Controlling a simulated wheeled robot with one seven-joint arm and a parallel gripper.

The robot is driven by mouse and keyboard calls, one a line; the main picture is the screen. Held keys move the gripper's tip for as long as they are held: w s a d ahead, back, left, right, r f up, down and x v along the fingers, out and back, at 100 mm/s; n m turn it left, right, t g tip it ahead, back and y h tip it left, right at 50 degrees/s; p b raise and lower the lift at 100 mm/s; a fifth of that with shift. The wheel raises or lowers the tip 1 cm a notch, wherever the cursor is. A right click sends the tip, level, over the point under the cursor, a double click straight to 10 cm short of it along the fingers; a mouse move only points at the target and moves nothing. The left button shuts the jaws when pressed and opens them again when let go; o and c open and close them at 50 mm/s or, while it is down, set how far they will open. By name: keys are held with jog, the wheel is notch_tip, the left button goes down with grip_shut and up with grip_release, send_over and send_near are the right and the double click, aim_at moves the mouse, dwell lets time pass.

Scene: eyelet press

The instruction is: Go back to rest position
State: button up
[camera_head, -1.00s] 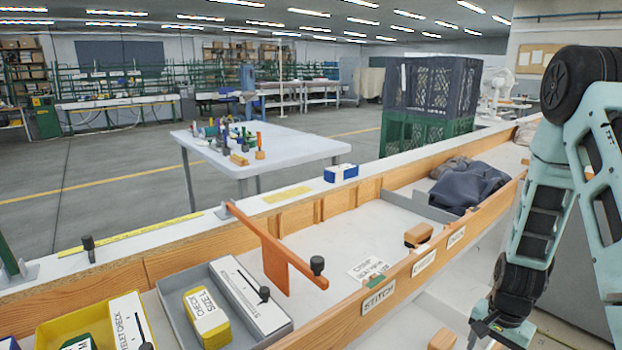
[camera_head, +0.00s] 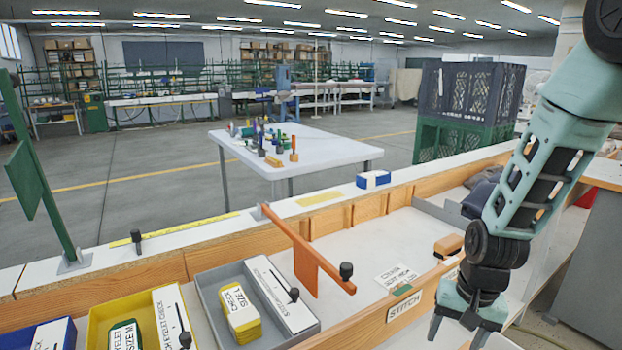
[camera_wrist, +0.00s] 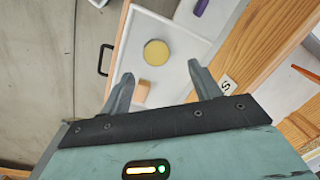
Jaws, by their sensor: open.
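My gripper (camera_head: 460,326) is at the lower right of the head view, in front of the wooden rail by the STITCH label (camera_head: 403,304). It points downward. In the wrist view my gripper (camera_wrist: 160,85) shows two fingers spread apart with nothing between them. Beyond the fingers lies a white tray or drawer (camera_wrist: 180,40) holding a yellow disc (camera_wrist: 156,52) and a small tan block (camera_wrist: 141,91). The fingers appear above these and apart from them, though the exact height cannot be told.
A grey tray (camera_head: 222,318) with yellow cards stands left of an orange divider arm (camera_head: 305,250). A yellow bin (camera_head: 100,322) is farther left. An orange-brown block (camera_head: 448,245) sits behind the rail. Stacked crates (camera_head: 468,105) stand beyond. The floor at left is clear.

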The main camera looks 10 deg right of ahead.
jog(key=s+a+r+n+p, duration=0.1)
jog(key=s+a+r+n, duration=0.25)
jog(key=a+r, duration=0.3)
jog(key=s+a+r+n+p, duration=0.2)
jog(key=s+a+r+n, duration=0.15)
jog(key=a+r, duration=0.35)
jog(key=s+a+r+n+p, duration=0.1)
jog(key=s+a+r+n, duration=0.4)
jog(key=s, duration=0.4)
jog(key=shift+a+n+h+p, duration=0.3)
jog(key=shift+a+n+p, duration=0.05)
jog(key=shift+a+n, duration=0.6)
jog(key=shift+r, duration=0.1)
